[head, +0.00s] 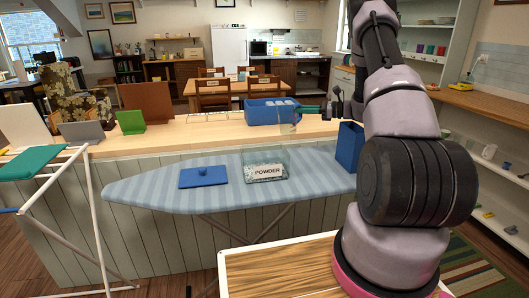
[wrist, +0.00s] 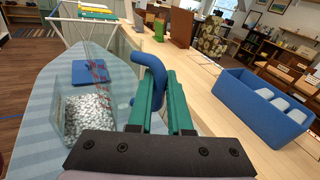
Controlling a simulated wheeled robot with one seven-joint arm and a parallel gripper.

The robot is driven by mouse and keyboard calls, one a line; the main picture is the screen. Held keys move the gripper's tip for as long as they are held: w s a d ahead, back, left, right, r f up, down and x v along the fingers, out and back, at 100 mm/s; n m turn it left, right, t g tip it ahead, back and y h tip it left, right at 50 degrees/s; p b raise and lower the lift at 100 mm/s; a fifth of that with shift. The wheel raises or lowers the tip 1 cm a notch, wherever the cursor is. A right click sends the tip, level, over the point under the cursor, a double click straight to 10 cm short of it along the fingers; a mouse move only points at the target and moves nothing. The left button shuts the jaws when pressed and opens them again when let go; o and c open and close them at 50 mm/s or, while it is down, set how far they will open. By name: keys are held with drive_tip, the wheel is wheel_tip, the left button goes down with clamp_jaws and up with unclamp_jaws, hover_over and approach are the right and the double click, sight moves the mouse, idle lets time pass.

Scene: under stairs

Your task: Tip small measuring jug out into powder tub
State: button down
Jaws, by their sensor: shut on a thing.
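The powder tub (head: 280,173) is a clear box with a POWDER label, standing uncovered on the striped ironing board. In the wrist view the tub (wrist: 66,122) holds whitish grains. The small measuring jug (head: 288,116) is see-through with red marks; its blue handle (wrist: 150,72) is between my green fingers. My gripper (head: 309,108) is shut on that handle and holds the jug in the air, above and slightly right of the tub in the head view. The jug looks about upright. Its contents are hard to make out.
A blue lid (head: 203,178) lies on the ironing board (head: 150,193) left of the tub. A tall blue box (head: 350,146) stands at the board's right end. A blue bin (head: 262,106) with pale things inside sits on the wooden counter (head: 190,131) behind.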

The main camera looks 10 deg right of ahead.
drive_tip(key=shift+a+r+y, duration=0.1)
drive_tip(key=shift+r+y, duration=0.2)
drive_tip(key=shift+r, duration=0.1)
drive_tip(key=shift+w+d+r+m, duration=0.25)
drive_tip(key=shift+d+r+m, duration=0.15)
drive_tip(key=shift+m, duration=0.2)
drive_tip(key=shift+a+r, duration=0.1)
drive_tip(key=shift+a, duration=0.15)
drive_tip(key=shift+r, duration=1.95)
